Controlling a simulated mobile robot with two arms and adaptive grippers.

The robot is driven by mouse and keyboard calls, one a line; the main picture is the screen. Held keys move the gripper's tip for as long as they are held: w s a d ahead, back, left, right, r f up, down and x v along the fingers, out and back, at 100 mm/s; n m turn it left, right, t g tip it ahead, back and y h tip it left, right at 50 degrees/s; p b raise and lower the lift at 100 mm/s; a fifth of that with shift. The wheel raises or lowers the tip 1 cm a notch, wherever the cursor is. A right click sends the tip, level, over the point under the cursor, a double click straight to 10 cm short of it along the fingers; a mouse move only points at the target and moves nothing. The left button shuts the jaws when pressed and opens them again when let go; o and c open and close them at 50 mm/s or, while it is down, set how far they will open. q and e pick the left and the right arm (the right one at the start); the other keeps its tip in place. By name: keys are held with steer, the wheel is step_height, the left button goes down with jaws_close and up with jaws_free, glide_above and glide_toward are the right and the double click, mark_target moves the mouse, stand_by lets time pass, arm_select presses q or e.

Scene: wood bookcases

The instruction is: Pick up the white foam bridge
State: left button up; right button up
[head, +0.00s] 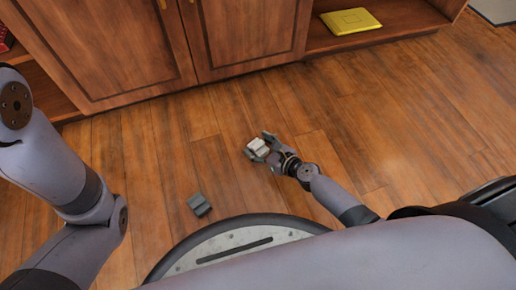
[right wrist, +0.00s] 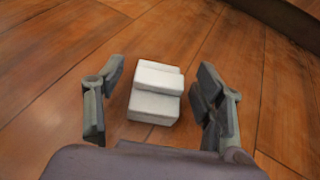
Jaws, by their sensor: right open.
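The white foam bridge (right wrist: 156,92) is a small, stepped white block. In the right wrist view it lies between the two fingers of my right gripper, with a visible gap on each side. It appears to be on the wooden floor, though its underside is hidden. In the head view the white foam bridge (head: 258,147) shows between the fingertips of my right gripper (head: 262,143), which is open and low over the floor. My left arm is at the left of the head view, but its gripper is out of view.
A grey block (head: 199,204) lies on the floor near my base. A wooden bookcase with closed doors (head: 110,45) stands behind. A yellow item (head: 350,20) lies on its low open shelf at the right. The floor (head: 400,110) right of my gripper is clear.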

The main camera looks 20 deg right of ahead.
steer(key=shift+c, duration=0.5)
steer(key=c, duration=0.8)
steer(key=shift+r, duration=0.1)
